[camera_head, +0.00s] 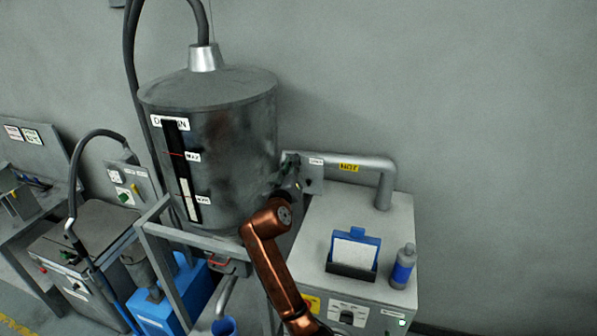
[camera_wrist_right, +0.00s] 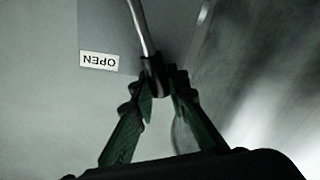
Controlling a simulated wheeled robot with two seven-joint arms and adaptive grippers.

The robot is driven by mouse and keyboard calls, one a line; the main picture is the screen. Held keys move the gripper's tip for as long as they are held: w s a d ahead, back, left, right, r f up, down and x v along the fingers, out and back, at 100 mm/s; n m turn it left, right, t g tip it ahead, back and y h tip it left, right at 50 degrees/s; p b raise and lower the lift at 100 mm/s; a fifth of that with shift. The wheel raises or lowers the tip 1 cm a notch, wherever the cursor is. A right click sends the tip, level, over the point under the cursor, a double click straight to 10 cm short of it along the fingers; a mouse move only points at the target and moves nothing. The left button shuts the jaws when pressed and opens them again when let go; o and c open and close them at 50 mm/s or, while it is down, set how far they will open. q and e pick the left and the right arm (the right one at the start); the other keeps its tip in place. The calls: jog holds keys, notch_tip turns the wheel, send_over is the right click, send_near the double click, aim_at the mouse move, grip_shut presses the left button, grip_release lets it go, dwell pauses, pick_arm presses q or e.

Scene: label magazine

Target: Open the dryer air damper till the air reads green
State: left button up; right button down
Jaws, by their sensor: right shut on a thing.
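The dryer air damper shows in the right wrist view as a thin metal lever with a dark grip (camera_wrist_right: 154,68). The fingertips of my right gripper (camera_wrist_right: 160,82) are closed around this grip. An OPEN label (camera_wrist_right: 99,61) sits on a grey plate left of the lever and reads upside down in that view. In the head view my right gripper (camera_head: 290,172) is at the damper plate (camera_head: 313,181), beside the large metal drum (camera_head: 240,125), and mostly hides the lever. I cannot make out an air reading. My left gripper is not in view.
A pipe with a yellow HOT label (camera_head: 349,167) runs right from the plate into a white cabinet (camera_head: 402,225). On the cabinet stand a blue holder with a white card (camera_head: 354,252) and a blue-labelled bottle (camera_head: 402,268). The drum hangs close on the left of my arm.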

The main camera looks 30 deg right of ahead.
jog(key=shift+s+d+m+b, duration=0.25)
jog(key=shift+s+m+b, duration=0.1)
jog(key=shift+m+b, duration=0.15)
jog(key=shift+d+r, duration=0.1)
jog(key=shift+r, duration=0.05)
jog(key=c, duration=2.3)
grip_release()
jog(key=o, duration=0.4)
jog(key=shift+s+r, duration=0.15)
jog(key=shift+s, duration=0.05)
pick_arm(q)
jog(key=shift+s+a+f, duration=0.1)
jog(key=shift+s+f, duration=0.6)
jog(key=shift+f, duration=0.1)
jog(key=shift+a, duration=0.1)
pick_arm(e)
jog(key=v, duration=1.2)
jog(key=shift+f, duration=0.2)
jog(key=shift+w, duration=0.1)
